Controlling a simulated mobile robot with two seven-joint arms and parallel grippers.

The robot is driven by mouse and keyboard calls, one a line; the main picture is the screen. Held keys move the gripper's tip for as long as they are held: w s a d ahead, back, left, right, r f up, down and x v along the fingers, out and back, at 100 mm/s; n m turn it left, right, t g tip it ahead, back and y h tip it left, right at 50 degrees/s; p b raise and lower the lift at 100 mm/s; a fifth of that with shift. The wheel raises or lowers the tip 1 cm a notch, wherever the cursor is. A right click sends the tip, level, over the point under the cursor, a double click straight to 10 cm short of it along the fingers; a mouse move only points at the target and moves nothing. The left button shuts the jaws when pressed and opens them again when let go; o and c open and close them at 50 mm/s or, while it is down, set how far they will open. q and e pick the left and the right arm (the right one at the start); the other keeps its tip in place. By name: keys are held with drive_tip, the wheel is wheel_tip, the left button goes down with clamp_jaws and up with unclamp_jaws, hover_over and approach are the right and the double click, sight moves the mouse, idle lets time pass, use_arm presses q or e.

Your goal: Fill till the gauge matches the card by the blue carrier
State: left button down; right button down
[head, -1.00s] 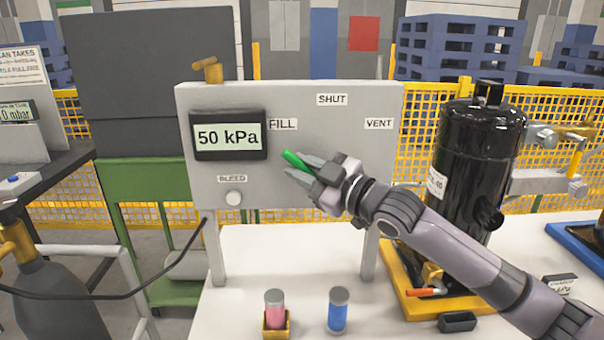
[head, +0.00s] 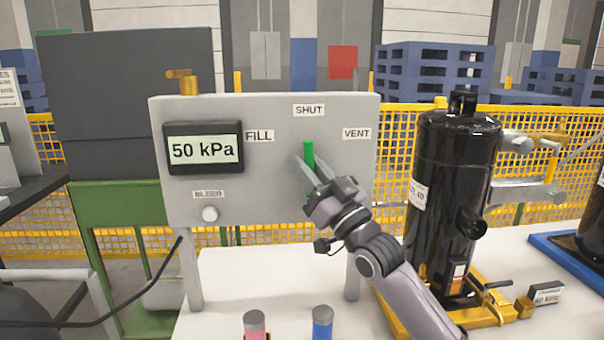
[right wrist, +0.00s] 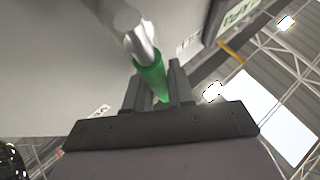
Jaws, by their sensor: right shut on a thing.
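The grey panel (head: 270,210) carries a gauge (head: 204,149) that reads 50 kPa. Its green valve handle (head: 309,155) points up toward the SHUT label (head: 309,110), between FILL (head: 260,136) and VENT (head: 357,133). My right gripper (head: 310,172) is shut on the handle; the right wrist view shows the green grip (right wrist: 150,75) between its fingers (right wrist: 158,88). The blue carrier (head: 566,250) shows at the right edge. A small card (head: 546,293) stands left of and in front of it; its figures are too small to read surely. My left gripper is out of view.
A black compressor (head: 455,200) stands on a yellow carrier (head: 395,312) right of my arm. A pink-and-grey (head: 256,326) and a blue-and-grey cylinder (head: 322,322) stand at the front. A white bleed button (head: 210,214) sits low on the panel. Clear table lies below the panel.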

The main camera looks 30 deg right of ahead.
drive_tip(key=shift+s+d+m+h, duration=0.1)
drive_tip(key=shift+d+m+h, duration=0.05)
drive_tip(key=shift+m+h, duration=0.3)
drive_tip(key=c, duration=1.3)
unclamp_jaws()
drive_tip(key=shift+c, duration=0.2)
drive_tip(key=b+v, duration=0.1)
drive_tip(key=v, duration=0.6)
drive_tip(key=shift+f, duration=0.2)
